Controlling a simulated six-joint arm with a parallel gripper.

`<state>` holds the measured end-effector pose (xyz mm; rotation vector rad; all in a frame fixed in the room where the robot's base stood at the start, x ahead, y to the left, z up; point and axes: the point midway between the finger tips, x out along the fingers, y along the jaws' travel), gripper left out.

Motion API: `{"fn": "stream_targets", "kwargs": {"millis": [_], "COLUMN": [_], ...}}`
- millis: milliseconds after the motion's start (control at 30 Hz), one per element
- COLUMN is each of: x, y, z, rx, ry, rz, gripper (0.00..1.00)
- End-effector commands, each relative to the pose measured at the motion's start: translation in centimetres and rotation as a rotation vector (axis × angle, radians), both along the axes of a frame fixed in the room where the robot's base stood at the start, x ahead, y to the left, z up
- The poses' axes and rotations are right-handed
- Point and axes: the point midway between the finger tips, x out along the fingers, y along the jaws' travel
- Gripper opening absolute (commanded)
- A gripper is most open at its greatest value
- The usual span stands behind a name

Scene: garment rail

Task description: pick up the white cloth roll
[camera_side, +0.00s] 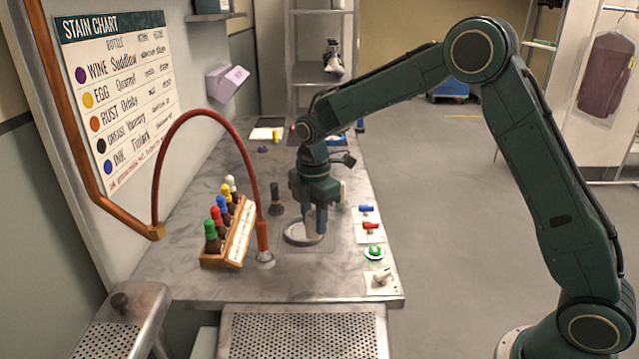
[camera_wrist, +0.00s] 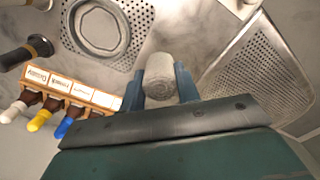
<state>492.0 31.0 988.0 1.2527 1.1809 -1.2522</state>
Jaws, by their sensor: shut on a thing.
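The white cloth roll (camera_wrist: 160,78) sits between the two blue-grey fingers of my gripper (camera_wrist: 158,84) in the wrist view, with its rounded end showing. The gripper is shut on it. In the side view my gripper (camera_side: 314,232) points down over the grey counter, in front of or over a round pale dish (camera_side: 290,238). I cannot make out the roll clearly between the fingers there, nor tell how far it is above the counter.
A wooden rack (camera_side: 240,232) of bottles with coloured caps stands left of my gripper, beside a red curved hose (camera_side: 205,113). A dark-handled brush (camera_side: 276,198) is close by. Small blue (camera_side: 366,209), red (camera_side: 370,227) and green (camera_side: 374,253) items lie right. A perforated tray (camera_side: 300,335) is in front.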

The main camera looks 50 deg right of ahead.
Motion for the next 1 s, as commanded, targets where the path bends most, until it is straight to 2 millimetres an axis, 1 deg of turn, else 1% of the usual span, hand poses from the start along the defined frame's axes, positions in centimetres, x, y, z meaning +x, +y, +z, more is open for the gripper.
{"fn": "stream_targets", "kwargs": {"millis": [33,200,400,500,600,700,1000], "x": [0.0,0.1,0.1,0.0,0.0,0.0,0.0], "y": [0.0,0.0,0.0,0.0,0.0,0.0,0.0], "z": [1.3,5.1,8.8,10.2,11.2,11.9,12.2], "rx": [0.001,0.001,0.0,0.0,0.0,0.0,0.0], "ry": [-0.005,-0.005,-0.004,-0.003,-0.002,-0.001,0.001], "rz": [0.0,0.0,0.0,0.0,0.0,0.0,0.0], "gripper": [0.11,0.11,0.11,0.11,0.11,0.11,0.11]}}
